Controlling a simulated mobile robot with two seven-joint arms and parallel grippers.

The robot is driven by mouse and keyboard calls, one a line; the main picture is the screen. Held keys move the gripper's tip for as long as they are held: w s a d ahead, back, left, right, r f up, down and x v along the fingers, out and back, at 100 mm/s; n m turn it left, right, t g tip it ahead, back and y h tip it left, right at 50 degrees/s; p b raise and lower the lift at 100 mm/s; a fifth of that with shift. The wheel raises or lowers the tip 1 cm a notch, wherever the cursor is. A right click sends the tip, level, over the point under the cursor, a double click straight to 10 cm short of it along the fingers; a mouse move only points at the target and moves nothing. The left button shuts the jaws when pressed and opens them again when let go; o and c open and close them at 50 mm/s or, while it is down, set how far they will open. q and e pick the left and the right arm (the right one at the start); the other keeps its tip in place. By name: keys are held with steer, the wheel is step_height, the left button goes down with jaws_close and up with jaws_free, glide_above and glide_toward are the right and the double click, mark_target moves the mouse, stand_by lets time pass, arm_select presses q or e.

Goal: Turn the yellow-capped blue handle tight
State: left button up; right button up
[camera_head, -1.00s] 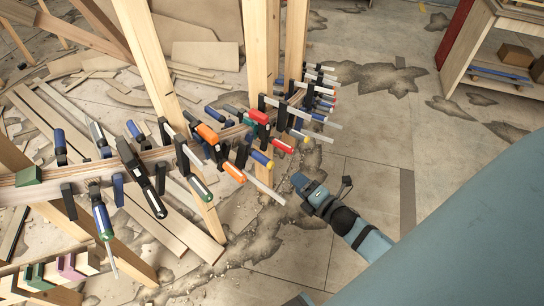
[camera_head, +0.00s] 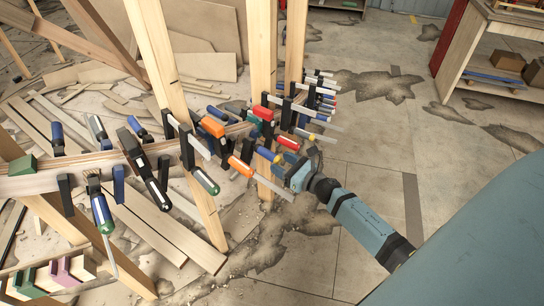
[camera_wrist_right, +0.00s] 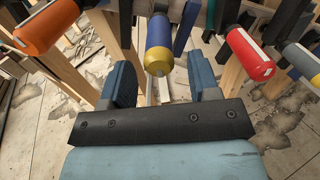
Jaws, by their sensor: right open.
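The yellow-capped blue handle (camera_wrist_right: 159,45) hangs in the upper middle of the right wrist view, its yellow cap towards the camera. In the head view it shows small (camera_head: 267,154) among the clamps on the curved wooden stringer (camera_head: 107,165). My right gripper (camera_wrist_right: 166,82) is open, one finger on each side of the handle's line. The cap is at or just beyond the fingertips, and I see no finger closed on it. In the head view the right gripper (camera_head: 291,168) is just right of the handle. My left gripper is not in view.
An orange handle (camera_wrist_right: 45,27) is left of the blue one and a red handle (camera_wrist_right: 250,55) is right of it, both close. Wooden posts (camera_head: 174,110) stand through the clamp row. A shelf unit (camera_head: 495,50) is at the back right.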

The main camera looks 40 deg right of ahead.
mark_target(272, 158)
steer(key=shift+x, duration=2.2)
steer(key=shift+a, duration=0.1)
steer(key=shift+c, duration=0.2)
steer(key=c, duration=0.9)
